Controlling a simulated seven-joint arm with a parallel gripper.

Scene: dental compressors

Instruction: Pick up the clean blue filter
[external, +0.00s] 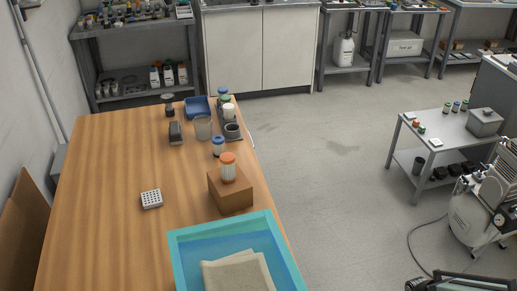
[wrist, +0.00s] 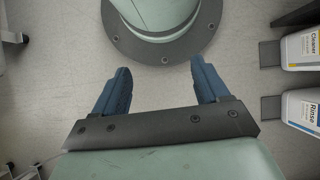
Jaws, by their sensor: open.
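No part is clearly readable as the clean blue filter. In the external view, a small blue-topped container (external: 218,147) stands upright on the wooden table, behind the brown box. Another blue-topped container (external: 222,92) stands farther back, partly hidden by others. Several small coloured pieces (external: 456,106) stand on the grey cart at the right, too small to identify surely. In the wrist view, my gripper (wrist: 160,70) is open, its two blue fingers apart with nothing between them. Bare floor and a round dark base plate lie below it, away from these containers.
The wooden table (external: 105,190) holds an orange-lidded jar (external: 228,168) on a brown box (external: 232,197), a perforated white block (external: 151,199) and a teal tray (external: 180,255) with cloth. A compressor (external: 478,215) stands beside the grey cart (external: 425,137). White cleaner and rinse bottles show in the wrist view (wrist: 302,108).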

